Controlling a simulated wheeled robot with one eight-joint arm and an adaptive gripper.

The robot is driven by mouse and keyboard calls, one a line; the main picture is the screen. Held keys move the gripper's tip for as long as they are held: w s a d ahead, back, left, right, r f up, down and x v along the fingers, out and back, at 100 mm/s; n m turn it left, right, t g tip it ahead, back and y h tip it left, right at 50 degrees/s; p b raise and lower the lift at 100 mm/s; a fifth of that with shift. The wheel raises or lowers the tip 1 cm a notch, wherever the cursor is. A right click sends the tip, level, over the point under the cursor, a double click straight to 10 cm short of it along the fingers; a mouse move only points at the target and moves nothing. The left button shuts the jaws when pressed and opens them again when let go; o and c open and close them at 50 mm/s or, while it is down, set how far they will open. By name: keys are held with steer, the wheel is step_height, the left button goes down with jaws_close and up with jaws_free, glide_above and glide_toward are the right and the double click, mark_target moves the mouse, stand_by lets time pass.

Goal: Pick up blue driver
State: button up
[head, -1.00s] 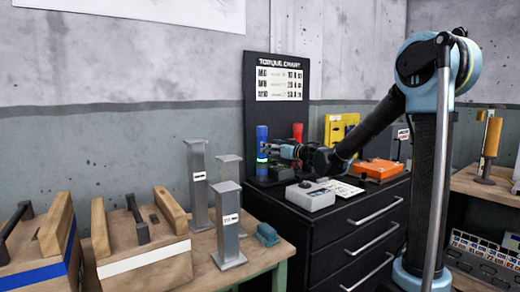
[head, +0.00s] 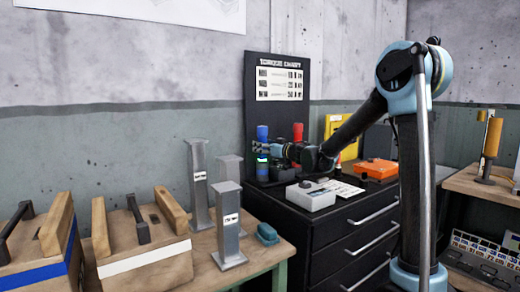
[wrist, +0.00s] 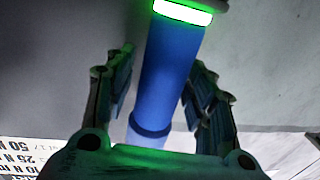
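The blue driver (head: 262,132) stands upright on the black cabinet top, in front of the torque chart board and left of the red driver (head: 298,131). It has a glowing green ring near its lower part. My gripper (head: 266,148) is at the driver's height and covers part of its middle. In the wrist view the blue driver (wrist: 168,65) lies between the two fingers of my gripper (wrist: 158,58). The fingers are apart, one on each side, with a gap visible on the left. Contact on the right side is unclear.
A grey box (head: 310,195) sits near the cabinet's front edge below my arm. An orange case (head: 377,168) and a yellow panel (head: 340,128) are to the right. The torque chart board (head: 279,85) rises close behind the driver. Grey metal posts (head: 229,222) stand on the wooden table to the left.

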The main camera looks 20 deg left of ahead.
jaws_close()
steer(key=shift+r, duration=0.1)
